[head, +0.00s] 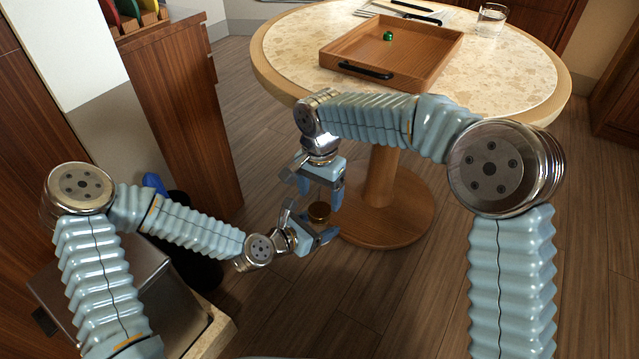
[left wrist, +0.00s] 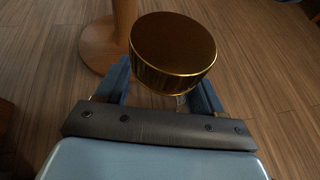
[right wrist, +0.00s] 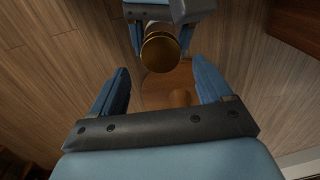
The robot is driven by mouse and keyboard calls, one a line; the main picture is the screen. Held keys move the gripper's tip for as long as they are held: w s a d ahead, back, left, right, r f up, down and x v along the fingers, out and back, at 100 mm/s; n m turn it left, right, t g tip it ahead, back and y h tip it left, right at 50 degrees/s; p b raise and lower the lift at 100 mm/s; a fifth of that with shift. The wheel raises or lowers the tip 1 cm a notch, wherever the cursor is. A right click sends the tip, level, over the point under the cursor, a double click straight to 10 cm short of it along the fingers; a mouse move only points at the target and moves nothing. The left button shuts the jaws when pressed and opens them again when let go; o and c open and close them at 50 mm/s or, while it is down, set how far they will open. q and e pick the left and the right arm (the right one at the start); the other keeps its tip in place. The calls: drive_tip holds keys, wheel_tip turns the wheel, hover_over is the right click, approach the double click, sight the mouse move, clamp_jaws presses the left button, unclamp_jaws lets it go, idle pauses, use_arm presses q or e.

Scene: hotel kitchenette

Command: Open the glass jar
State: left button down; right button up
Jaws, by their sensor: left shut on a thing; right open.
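The glass jar has a round gold lid (head: 319,211), which faces up in the left wrist view (left wrist: 173,50) and also shows in the right wrist view (right wrist: 161,52). The lid is on the jar; its glass body is mostly hidden below it. My left gripper (head: 312,232) is shut on the jar, one finger on each side below the lid, and holds it in the air above the floor. My right gripper (head: 321,188) is open and empty, just above the lid and apart from it. Its two fingers (right wrist: 161,90) are spread wide in the right wrist view.
A round table (head: 510,75) stands ahead, with a wooden tray (head: 420,45) holding a small green object (head: 388,36). A drinking glass (head: 490,20) stands at its back right. A wooden cabinet (head: 175,110) is at the left. Open floor lies below the grippers.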

sight(320, 210)
wheel_tip(320, 210, down, 5)
idle(0.3)
drive_tip(key=shift+c, duration=0.3)
